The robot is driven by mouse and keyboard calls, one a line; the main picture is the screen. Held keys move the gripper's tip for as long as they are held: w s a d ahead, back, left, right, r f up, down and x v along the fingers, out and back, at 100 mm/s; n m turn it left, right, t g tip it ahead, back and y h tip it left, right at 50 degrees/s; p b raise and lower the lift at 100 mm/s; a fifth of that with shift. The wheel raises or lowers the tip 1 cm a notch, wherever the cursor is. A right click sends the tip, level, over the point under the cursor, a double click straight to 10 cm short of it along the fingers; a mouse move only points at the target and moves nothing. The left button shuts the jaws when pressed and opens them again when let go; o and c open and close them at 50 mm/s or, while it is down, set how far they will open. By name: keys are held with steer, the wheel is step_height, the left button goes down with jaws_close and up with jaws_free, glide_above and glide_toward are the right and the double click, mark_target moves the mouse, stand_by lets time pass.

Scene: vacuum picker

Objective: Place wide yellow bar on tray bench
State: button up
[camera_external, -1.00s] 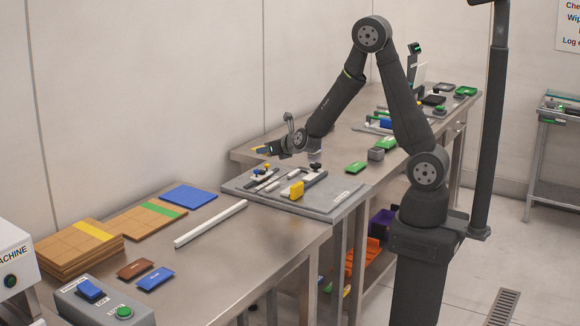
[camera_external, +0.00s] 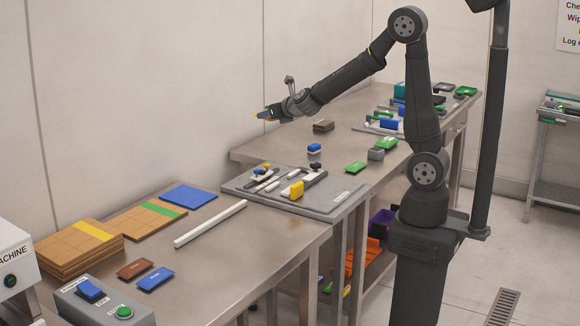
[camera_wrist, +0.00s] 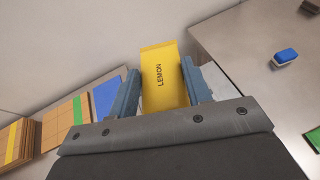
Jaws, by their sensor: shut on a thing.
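My gripper (camera_external: 266,115) is shut on a wide yellow bar marked LEMON (camera_wrist: 163,75). The bar sits between both fingers in the wrist view and sticks out beyond them. The gripper is held up in the air near the back wall, above the benches. The near bench (camera_external: 222,262) carries wooden trays with a yellow stripe (camera_external: 72,252) and a green stripe (camera_external: 140,224), and a blue panel (camera_external: 188,195). I cannot tell for sure which bench is the tray bench.
A white bar (camera_external: 210,224) lies across the near bench. A grey plate (camera_external: 335,203) holds small parts and a yellow block (camera_external: 296,189). A blue-and-white block (camera_external: 314,149) and a brown stack (camera_external: 323,126) stand on the far bench.

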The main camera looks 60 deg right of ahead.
step_height(320, 180, up, 6)
steer(key=shift+r, duration=0.1)
steer(key=w+a+n+g+y, duration=0.15)
steer(key=a+n+y, duration=0.4)
steer(key=a, duration=1.05)
steer(key=w+a+n+y, duration=0.2)
steer(key=a+n+y, duration=0.3)
steer(key=a, duration=1.1)
steer(key=n+g+y, duration=0.7)
steer(key=n+g, duration=0.4)
glide_above(182, 288)
step_height(182, 288, down, 24)
steer(key=shift+f, duration=3.75)
steer(key=shift+f, duration=0.6)
